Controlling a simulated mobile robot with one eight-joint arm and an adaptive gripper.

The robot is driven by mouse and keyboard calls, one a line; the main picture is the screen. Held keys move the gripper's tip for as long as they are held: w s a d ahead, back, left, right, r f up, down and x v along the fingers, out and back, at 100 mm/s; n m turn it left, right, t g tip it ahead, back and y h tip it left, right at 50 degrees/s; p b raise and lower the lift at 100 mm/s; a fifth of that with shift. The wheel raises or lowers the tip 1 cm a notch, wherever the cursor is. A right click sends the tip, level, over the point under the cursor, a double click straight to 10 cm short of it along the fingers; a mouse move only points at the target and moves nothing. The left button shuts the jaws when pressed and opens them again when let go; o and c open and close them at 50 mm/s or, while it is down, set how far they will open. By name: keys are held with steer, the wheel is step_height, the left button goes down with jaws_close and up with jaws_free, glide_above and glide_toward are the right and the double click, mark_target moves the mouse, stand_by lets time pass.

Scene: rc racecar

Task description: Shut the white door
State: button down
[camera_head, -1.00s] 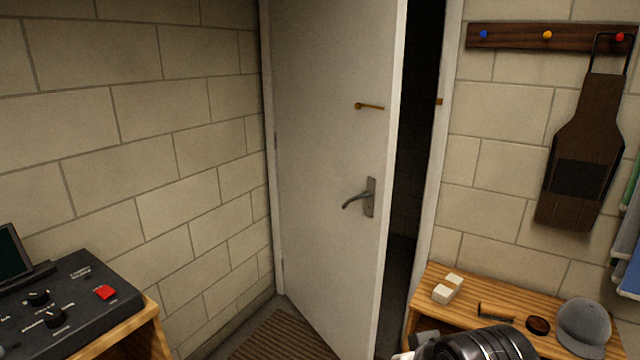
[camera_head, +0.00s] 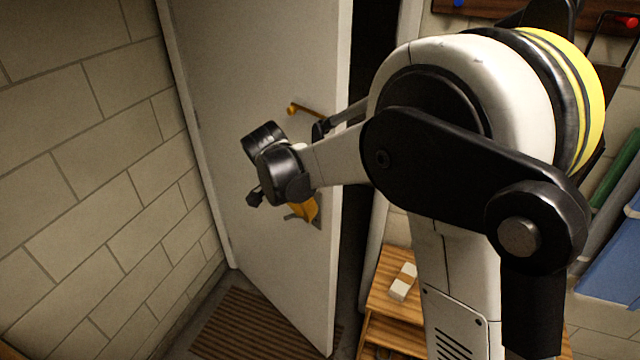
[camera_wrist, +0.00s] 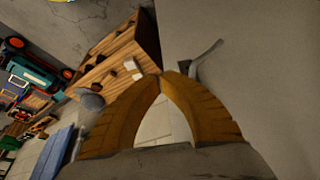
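The white door (camera_head: 250,70) stands ajar, with a dark gap along its right edge. It also fills the right of the wrist view (camera_wrist: 275,70). Its metal lever handle (camera_wrist: 207,60) shows just beyond my fingertips in the wrist view; in the head view my gripper mostly hides it. My gripper (camera_head: 304,210) has yellow-orange fingers and is in front of the door at the handle. In the wrist view the fingertips (camera_wrist: 161,76) meet in an arch, with nothing seen between them. I cannot tell whether they touch the handle.
A brass hook (camera_head: 306,109) is on the door above the handle. The white door frame (camera_head: 392,160) is right of the gap. A wooden bench (camera_head: 385,296) with white blocks (camera_head: 403,282) stands near the frame. A brown slatted mat (camera_head: 245,328) lies at the door's foot.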

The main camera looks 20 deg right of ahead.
mark_target(327, 223)
steer(key=shift+w+d+f+b, duration=0.6)
steer(key=shift+d+f, duration=0.5)
steer(key=shift+f, duration=0.45)
steer(key=shift+w+d+f+b, duration=0.35)
steer(key=shift+w+d+f, duration=0.4)
steer(key=shift+d+f, duration=0.6)
steer(key=shift+w+d+f+b, duration=0.5)
steer(key=shift+w+d+f, duration=0.3)
steer(key=shift+f, duration=0.95)
steer(key=shift+s+d, duration=0.1)
